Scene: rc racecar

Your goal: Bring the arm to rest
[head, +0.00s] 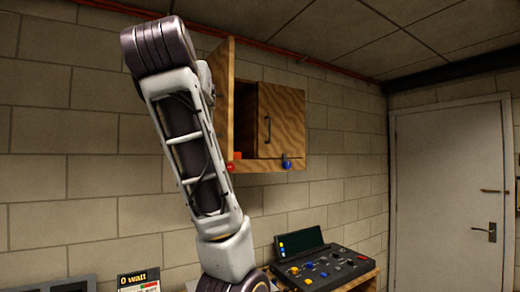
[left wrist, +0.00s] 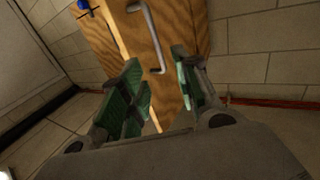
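My left arm (head: 190,140) rises from the bottom of the head view and bends at the upper left, in front of the wall. Its gripper cannot be made out there. In the left wrist view my left gripper (left wrist: 158,75) is open, with its green-padded fingers apart and nothing held between them. Beyond the fingers are a wooden cabinet door (left wrist: 110,45) and its metal handle (left wrist: 151,40); whether a finger touches them I cannot tell. My right gripper is in neither view.
A wooden wall cabinet (head: 282,108) hangs right of my arm, its left door standing open. A red object (head: 238,155) shows inside its lower edge. A control panel (head: 325,268) with coloured knobs stands below. A grey door (head: 447,195) is at the right.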

